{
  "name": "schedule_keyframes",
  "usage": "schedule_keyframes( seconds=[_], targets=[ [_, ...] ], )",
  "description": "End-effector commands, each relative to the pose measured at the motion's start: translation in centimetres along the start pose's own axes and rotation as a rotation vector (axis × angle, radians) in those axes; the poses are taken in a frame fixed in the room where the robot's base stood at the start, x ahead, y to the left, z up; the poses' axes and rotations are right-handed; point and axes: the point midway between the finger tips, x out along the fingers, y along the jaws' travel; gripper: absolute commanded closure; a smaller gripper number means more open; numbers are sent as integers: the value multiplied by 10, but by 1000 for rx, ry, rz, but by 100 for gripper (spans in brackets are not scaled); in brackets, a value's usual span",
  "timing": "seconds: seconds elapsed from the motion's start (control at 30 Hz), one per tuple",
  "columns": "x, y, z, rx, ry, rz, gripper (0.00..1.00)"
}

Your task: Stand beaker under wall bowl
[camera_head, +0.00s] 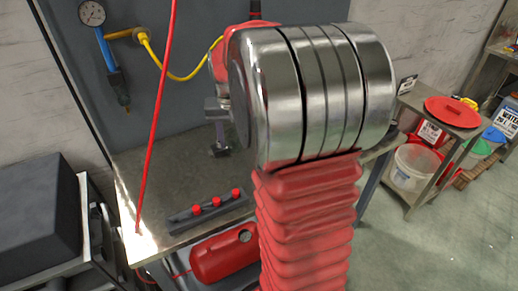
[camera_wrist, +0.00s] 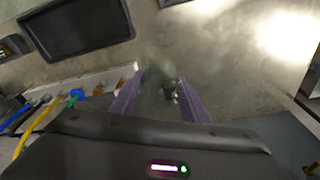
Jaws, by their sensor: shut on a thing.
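In the wrist view my gripper (camera_wrist: 160,88) has two purple fingers shut on a dark, greenish, see-through thing (camera_wrist: 158,74), which looks like the beaker. Its outline is blurred and its tilt cannot be told. In the head view my arm covers the middle, and only a grey part of my gripper (camera_head: 218,140) shows left of it, over the workbench. The beaker cannot be made out there. I cannot make out a wall bowl in either view.
The steel workbench (camera_head: 150,165) carries a rack with red knobs (camera_head: 208,206) near its front edge. A red hose (camera_head: 160,110) hangs across the left. A yellow hose (camera_head: 180,77) and a gauge (camera_head: 92,13) are on the back panel. A dark tray-like rectangle (camera_wrist: 75,25) shows in the wrist view.

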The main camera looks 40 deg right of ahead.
Motion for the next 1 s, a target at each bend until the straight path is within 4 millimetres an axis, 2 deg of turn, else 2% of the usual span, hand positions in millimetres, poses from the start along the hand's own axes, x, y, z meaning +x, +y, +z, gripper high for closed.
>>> schedule_keyframes(
  seconds=[0.4,0.8,1.0],
  targets=[
    [56,0,9,-1,-2,0,80],
    [62,0,9,-1,-1,0,80],
    [82,0,13,-1,-4,0,80]
  ],
)
